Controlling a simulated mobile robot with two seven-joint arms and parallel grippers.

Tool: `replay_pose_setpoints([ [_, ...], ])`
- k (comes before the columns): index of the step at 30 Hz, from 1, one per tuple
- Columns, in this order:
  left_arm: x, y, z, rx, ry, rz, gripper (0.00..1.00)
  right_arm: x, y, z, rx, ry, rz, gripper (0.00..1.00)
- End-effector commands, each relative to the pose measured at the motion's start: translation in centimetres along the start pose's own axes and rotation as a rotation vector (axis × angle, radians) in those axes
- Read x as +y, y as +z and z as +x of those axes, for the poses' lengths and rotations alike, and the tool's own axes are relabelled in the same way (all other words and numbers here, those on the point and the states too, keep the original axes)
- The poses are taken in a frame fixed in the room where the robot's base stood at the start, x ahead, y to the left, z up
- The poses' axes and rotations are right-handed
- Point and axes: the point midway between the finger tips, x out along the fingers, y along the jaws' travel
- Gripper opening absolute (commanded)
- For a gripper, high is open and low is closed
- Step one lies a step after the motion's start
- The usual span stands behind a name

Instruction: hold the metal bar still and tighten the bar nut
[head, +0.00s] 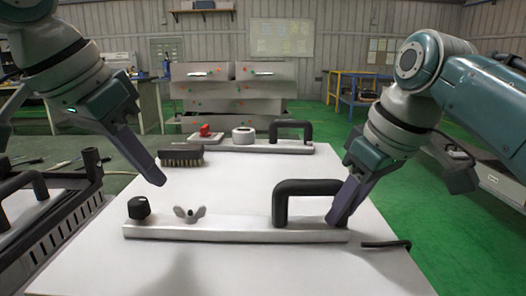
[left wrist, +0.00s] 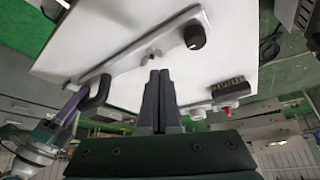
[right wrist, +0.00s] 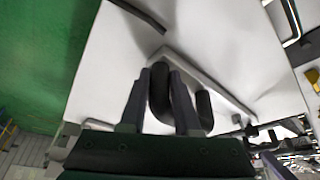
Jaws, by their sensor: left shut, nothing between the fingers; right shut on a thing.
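The metal bar (head: 235,233) lies flat along the front of the white table. It carries a black knob (head: 139,207) at its left end, a grey wing-shaped bar nut (head: 190,213) beside that, and a black handle (head: 308,188) toward its right end. My right gripper (head: 335,217) is shut on the handle's right leg; the right wrist view shows the fingers on both sides of the black leg (right wrist: 159,95). My left gripper (head: 160,182) is shut and empty in the air, above and behind the nut. The left wrist view shows the nut (left wrist: 151,55) beyond its closed fingertips.
A second bar (head: 270,147) with a black handle, white round part and red part lies at the back of the table (head: 260,180). A brush (head: 181,156) lies at the back left. A dark thin tool (head: 386,244) lies by the right edge.

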Motion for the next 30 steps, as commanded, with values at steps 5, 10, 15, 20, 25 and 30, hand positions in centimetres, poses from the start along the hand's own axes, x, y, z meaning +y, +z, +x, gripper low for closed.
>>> replay_pose_setpoints([
  [5,0.0,-0.1,-0.2,0.001,0.001,0.0,0.0,0.0,0.0,0.0,0.001,0.0,0.0,0.0],
  [10,0.7,-0.2,-0.3,0.002,0.004,0.005,0.0,0.0,0.0,0.0,0.001,0.0,0.0,0.0],
  [15,3.1,-0.3,-1.1,0.003,0.004,0.004,0.0,0.0,0.0,0.0,0.001,0.0,0.0,0.0],
  [20,3.2,0.2,-0.4,-0.001,0.001,-0.001,0.0,0.0,0.0,0.0,0.001,0.0,0.0,0.0],
  [25,3.2,1.2,1.4,-0.004,0.002,-0.001,0.0,0.0,0.0,0.0,0.001,0.001,0.0,0.0],
  [30,3.2,2.3,3.4,-0.002,0.002,-0.001,0.0,0.0,0.0,0.0,0.001,0.0,0.0,0.0],
])
